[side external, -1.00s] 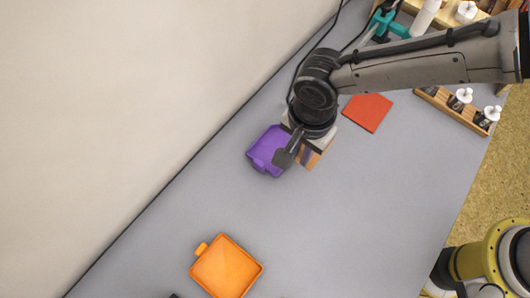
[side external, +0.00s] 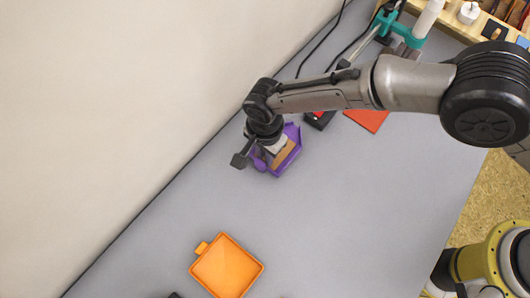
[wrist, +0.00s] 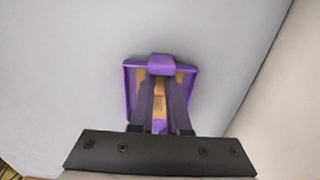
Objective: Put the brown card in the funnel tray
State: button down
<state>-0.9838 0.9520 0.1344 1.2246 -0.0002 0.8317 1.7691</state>
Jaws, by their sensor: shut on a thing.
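The brown card (side external: 285,154) is over the purple tray (side external: 293,132), within its outline in the side view. My gripper (side external: 273,152) is above that tray and shut on the card. In the wrist view the card (wrist: 159,112) shows between and around the two fingers (wrist: 161,90), with the purple tray (wrist: 130,95) around it. I cannot tell whether the card touches the tray floor. An orange tray (side external: 226,265) with a small tab lies apart, at the lower left of the side view.
A red card (side external: 369,119) and a black item with a red top (side external: 319,117) lie to the right of the purple tray. A teal-clamped stand (side external: 388,25) and a wooden rack (side external: 480,27) are at the back. The table between the trays is clear.

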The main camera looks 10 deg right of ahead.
jog(key=shift+f, duration=0.15)
jog(key=c, duration=0.9)
grip_release()
notch_tip(320, 180, up, 12)
jog(key=shift+r, duration=0.2)
